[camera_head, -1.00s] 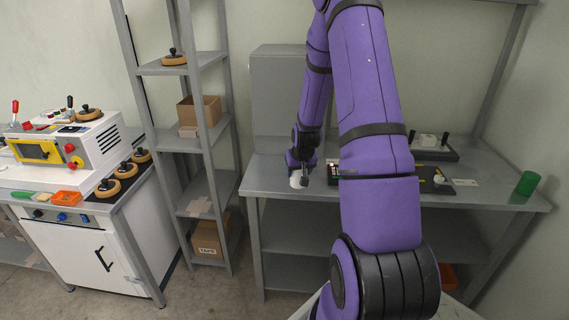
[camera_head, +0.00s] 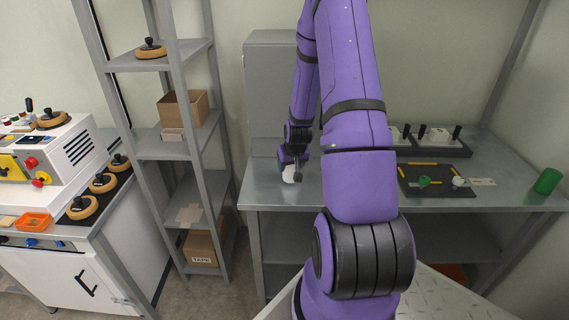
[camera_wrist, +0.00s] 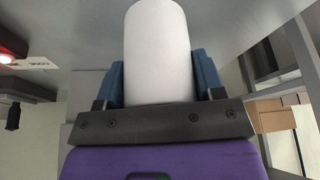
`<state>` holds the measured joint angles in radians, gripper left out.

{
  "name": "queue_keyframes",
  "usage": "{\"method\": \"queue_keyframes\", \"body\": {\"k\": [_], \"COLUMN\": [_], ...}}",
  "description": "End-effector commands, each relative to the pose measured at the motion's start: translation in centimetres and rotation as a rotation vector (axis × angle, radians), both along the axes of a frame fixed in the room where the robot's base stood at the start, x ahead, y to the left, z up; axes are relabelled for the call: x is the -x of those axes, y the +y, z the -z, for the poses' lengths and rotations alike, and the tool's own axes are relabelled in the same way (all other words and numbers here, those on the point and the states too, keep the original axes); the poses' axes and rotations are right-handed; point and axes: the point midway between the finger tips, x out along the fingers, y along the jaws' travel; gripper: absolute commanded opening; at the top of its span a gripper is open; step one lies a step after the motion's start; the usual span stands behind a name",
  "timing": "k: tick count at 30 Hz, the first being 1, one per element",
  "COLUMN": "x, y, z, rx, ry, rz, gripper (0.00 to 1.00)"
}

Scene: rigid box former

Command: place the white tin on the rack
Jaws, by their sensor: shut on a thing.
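The white tin (camera_head: 289,174) is in my gripper (camera_head: 291,169), low over the left part of the grey bench in the head view. In the wrist view the white tin (camera_wrist: 158,50) stands between the two blue fingers of my gripper (camera_wrist: 160,80), which are shut on it. Whether the tin touches the bench top is not clear. The grey rack (camera_head: 184,147) stands to the left of the bench, with several shelves. Its middle shelf holds an open cardboard box (camera_head: 183,110). In the wrist view part of a shelf frame (camera_wrist: 285,65) shows at the right.
A round wooden piece with a black knob (camera_head: 151,49) is on the rack's upper shelf. A taped box (camera_head: 203,249) is low down. The bench (camera_head: 262,188) carries a black tray (camera_head: 437,188) and a green cup (camera_head: 547,181) at the right. A white machine (camera_head: 60,150) stands far left.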

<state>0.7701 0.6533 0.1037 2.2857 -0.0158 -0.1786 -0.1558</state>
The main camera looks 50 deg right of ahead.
Motion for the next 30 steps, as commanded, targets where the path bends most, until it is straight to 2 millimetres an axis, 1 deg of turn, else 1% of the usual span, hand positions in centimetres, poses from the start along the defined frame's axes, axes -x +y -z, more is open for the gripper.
{"method": "queue_keyframes", "body": {"k": [1,4,16,17,18,19,20,30], "x": [0.4,0.79,0.81,0.82,0.81,0.81,0.8,0.8], "y": [-0.08,-0.15,-0.13,-0.13,-0.13,-0.12,-0.12,-0.14], "z": [0.62,1.21,1.6,1.6,1.58,1.57,1.57,1.26], "rx": [0.0,0.002,0.003,0.003,0.003,0.003,0.003,0.003], "ry": [0.0,-0.002,-0.003,-0.003,-0.003,-0.003,-0.003,-0.004], "rz": [0.001,0.001,0.0,0.0,0.0,0.0,0.0,0.0], "gripper": [0.29,0.29,0.29,0.67,0.76,0.83,0.88,0.88]}}
